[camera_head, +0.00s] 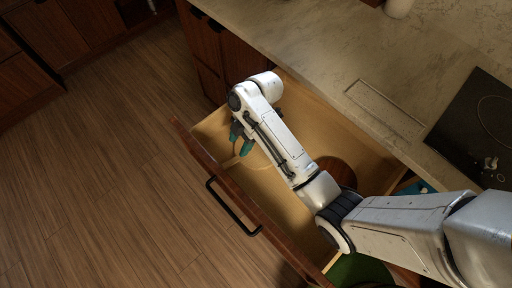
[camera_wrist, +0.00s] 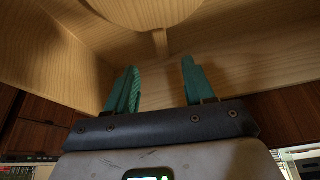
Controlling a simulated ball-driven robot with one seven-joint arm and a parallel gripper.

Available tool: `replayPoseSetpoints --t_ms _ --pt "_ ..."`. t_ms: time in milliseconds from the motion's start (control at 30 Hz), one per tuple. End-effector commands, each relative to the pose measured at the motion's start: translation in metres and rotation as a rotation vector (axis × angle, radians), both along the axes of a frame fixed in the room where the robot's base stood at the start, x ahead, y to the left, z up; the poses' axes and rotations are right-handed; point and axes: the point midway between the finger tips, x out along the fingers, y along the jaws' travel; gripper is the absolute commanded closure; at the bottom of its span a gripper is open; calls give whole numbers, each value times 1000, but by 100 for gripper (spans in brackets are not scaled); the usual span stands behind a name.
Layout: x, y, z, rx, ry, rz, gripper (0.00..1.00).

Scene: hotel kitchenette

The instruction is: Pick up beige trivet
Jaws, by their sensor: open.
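The beige trivet is a round, light wooden disc with a short handle. In the wrist view the trivet (camera_wrist: 155,12) is at the top, cut off by the frame edge, its handle pointing down toward the gap between my fingers. In the head view the trivet (camera_head: 256,158) lies in the open drawer, partly hidden by my arm and close in colour to the drawer floor. My gripper (camera_head: 241,141) has teal fingers and is over the front left part of the drawer, near the handle. In the wrist view my gripper (camera_wrist: 160,68) is open, with nothing between its fingers.
The wooden drawer (camera_head: 192,150) is pulled out, with a black bar handle (camera_head: 232,208). The countertop (camera_head: 330,50) with a black cooktop (camera_head: 475,125) is at right. Floor at left is clear.

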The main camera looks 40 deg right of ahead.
Motion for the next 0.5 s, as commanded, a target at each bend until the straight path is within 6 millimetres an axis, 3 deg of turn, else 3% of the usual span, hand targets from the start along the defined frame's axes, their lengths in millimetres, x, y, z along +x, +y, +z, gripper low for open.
replayPoseSetpoints --t_ms 200,500 --pt "1 13 -29 -1 2 0 47" --pt "1 23 -51 -1 5 -1 47"
